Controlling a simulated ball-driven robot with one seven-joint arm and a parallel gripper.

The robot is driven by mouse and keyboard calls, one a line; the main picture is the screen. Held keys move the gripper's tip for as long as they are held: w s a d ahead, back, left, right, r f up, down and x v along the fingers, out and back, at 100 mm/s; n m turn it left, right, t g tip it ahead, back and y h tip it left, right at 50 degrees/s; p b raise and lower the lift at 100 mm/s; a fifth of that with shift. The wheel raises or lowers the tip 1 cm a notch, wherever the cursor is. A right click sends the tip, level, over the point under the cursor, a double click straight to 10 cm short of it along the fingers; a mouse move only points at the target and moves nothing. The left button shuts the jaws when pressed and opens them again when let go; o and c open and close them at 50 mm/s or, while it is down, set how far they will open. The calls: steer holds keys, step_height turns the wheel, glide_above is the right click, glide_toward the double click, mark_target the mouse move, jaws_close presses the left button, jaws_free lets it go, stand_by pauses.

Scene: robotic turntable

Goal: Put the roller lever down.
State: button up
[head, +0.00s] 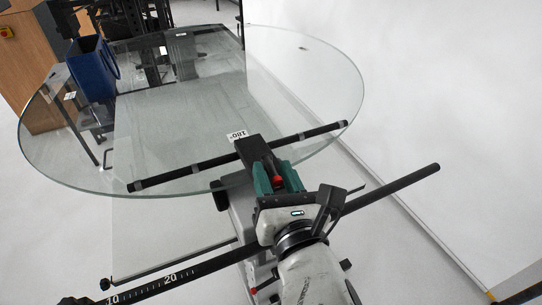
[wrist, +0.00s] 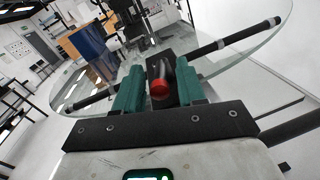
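The roller lever, a dark lever with a red end (head: 278,181), is at the near edge of the round glass turntable (head: 330,80). In the wrist view its red end (wrist: 160,89) faces the camera. My gripper (head: 272,167) has two green fingers, one on each side of the lever. In the wrist view the fingers (wrist: 158,80) stand apart with the lever between them, and I see no clear contact. The lever's lower part and pivot are hidden by my gripper.
A black bar with a scale (head: 180,279) lies nearer. A blue bag-like object (head: 93,67) stands at the far left of the glass. The white wall (head: 430,80) is at right.

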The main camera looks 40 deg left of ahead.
steer(key=shift+x, duration=1.2)
jaws_close()
